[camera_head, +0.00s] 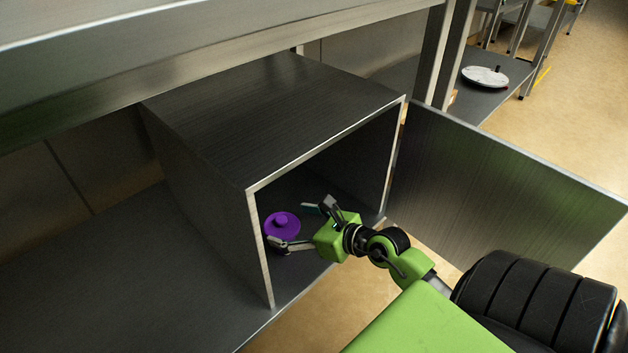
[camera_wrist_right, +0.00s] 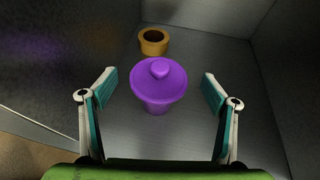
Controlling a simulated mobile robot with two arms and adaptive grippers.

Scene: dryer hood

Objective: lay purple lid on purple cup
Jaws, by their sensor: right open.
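The purple lid (camera_wrist_right: 159,81), with a round knob on top, sits on the purple cup (camera_wrist_right: 157,107) in the right wrist view. The lid covers the cup's mouth and looks about level. In the head view the lid (camera_head: 282,224) shows inside the dark metal box, and the cup below it is mostly hidden. My right gripper (camera_head: 297,224) is open at the box's front opening. In the right wrist view its fingers (camera_wrist_right: 157,95) stand apart on both sides of the lid and cup, with gaps and nothing held. My left gripper is not in view.
The metal box (camera_head: 200,180) has its door (camera_head: 500,195) swung open to the right. The box walls flank my right gripper. A shelf overhangs the box.

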